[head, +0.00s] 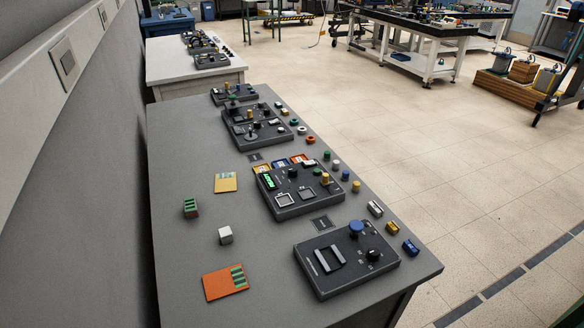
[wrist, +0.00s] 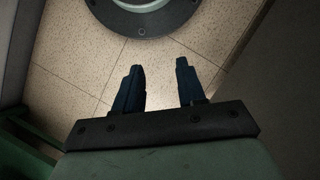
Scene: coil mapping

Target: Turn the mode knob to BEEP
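Several dark control panels stand on the grey bench in the head view. The nearest panel (head: 333,278) has a black rotary knob (head: 373,255) with small pale marks around it, a blue round button (head: 356,228) and a grey slot frame (head: 324,260). The middle panel (head: 296,206) has a green display (head: 268,181) and a small black knob (head: 292,172). The lettering is too small to read, so I cannot tell which knob is the mode knob or where BEEP is. My gripper (wrist: 160,68) is open and empty over the tiled floor in the wrist view, away from the panels.
An orange card (head: 222,284), a yellow card (head: 226,182), a white cube (head: 225,236) and a green-and-dark block (head: 190,207) lie left of the panels. Small coloured parts line the bench's right edge, including a blue one (head: 411,247). The wall borders the bench's left.

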